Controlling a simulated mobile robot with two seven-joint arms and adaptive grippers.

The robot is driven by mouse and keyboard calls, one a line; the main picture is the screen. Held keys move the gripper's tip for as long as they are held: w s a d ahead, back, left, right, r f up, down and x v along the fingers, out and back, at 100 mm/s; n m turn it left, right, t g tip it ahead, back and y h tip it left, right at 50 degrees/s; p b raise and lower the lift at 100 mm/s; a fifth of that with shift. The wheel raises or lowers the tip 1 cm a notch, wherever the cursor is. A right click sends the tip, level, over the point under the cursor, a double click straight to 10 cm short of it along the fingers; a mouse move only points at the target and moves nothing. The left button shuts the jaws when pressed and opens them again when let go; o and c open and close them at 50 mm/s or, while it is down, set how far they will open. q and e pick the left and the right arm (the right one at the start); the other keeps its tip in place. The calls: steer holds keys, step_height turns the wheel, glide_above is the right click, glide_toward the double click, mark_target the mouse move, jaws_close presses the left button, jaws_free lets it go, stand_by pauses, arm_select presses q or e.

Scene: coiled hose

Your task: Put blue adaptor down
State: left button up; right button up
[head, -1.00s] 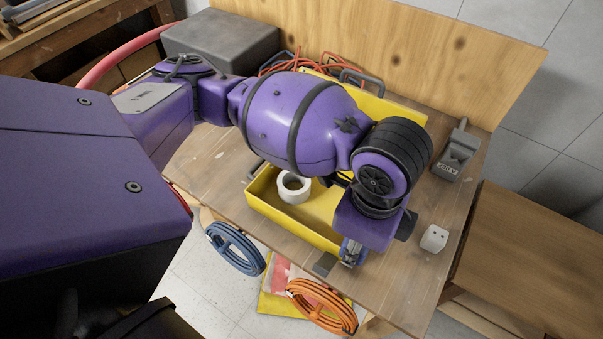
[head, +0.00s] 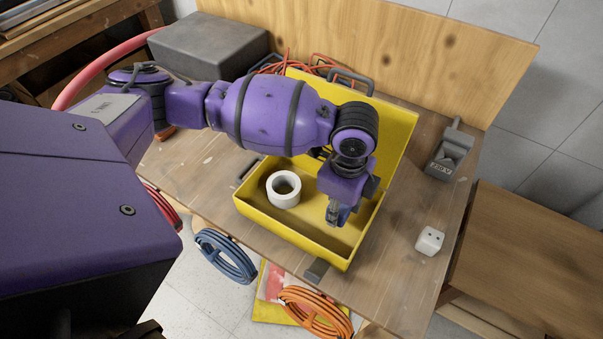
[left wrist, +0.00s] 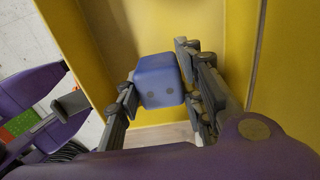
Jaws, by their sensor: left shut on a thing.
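My left gripper (head: 338,213) is over the right part of the open yellow case (head: 300,241). The left wrist view shows the blue adaptor (left wrist: 158,82), a small rounded block with two dark holes, between the fingers of the same gripper (left wrist: 160,95). The gripper is shut on it. In the head view the adaptor is mostly hidden by the gripper. The case's yellow walls surround the gripper in the wrist view; I cannot tell whether the adaptor touches the case floor.
A white tape roll (head: 284,189) lies in the case, left of the gripper. A white adaptor (head: 430,241) and a grey device (head: 449,156) stand on the table's right side. A grey box (head: 208,46) is at the back left. Blue (head: 225,256) and orange (head: 315,312) hose coils are below the front edge.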

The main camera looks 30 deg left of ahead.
arm_select(q)
steer(key=shift+w+a+f, duration=0.1)
steer(key=shift+w+f, duration=0.05)
steer(key=shift+f, duration=0.75)
steer(key=shift+w+f, duration=0.15)
steer(key=shift+f, duration=0.75)
steer(key=shift+f, duration=0.15)
steer(key=o, duration=1.1)
steer(key=shift+o, duration=0.2)
step_height(320, 180, up, 12)
steer(key=shift+r+p, duration=0.2)
steer(key=shift+p, duration=0.25)
